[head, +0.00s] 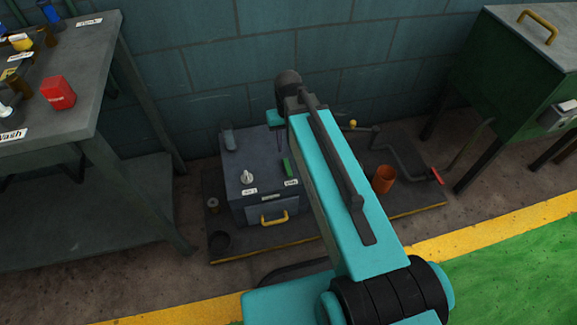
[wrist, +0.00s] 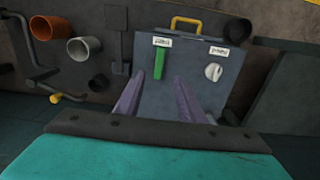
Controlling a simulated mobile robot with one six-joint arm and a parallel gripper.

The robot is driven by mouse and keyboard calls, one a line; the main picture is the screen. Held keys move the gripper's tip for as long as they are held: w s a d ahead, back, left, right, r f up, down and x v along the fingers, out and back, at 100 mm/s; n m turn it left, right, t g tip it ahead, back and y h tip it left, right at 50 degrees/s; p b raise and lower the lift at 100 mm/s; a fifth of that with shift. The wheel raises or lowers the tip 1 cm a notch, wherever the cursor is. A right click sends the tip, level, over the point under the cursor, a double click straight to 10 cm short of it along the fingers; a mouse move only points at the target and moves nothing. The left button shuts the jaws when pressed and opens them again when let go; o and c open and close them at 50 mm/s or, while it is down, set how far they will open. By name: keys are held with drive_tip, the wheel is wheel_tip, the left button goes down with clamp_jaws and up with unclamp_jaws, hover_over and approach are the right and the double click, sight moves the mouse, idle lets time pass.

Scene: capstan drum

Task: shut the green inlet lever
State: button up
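The green inlet lever (head: 287,166) is on the top of a grey box (head: 236,157), near its right edge. In the wrist view the lever (wrist: 160,59) lies below a small white label, ahead of and between my fingers. My gripper (wrist: 160,76) is open, with two purple fingers apart and nothing seen between them. I cannot tell whether a finger touches the lever.
A white knob (head: 247,177) stands beside the lever, and a yellow handle (head: 274,218) is on the box front. An orange cup (head: 384,179) and a red-ended crank (head: 437,176) are to the right. A workbench (head: 75,115) stands at left, a green cabinet (head: 520,75) at right.

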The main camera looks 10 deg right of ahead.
sight(288, 169)
wheel_tip(288, 169, down, 14)
drive_tip(key=b, duration=0.3)
drive_tip(key=shift+r, duration=0.15)
idle(0.4)
clamp_jaws()
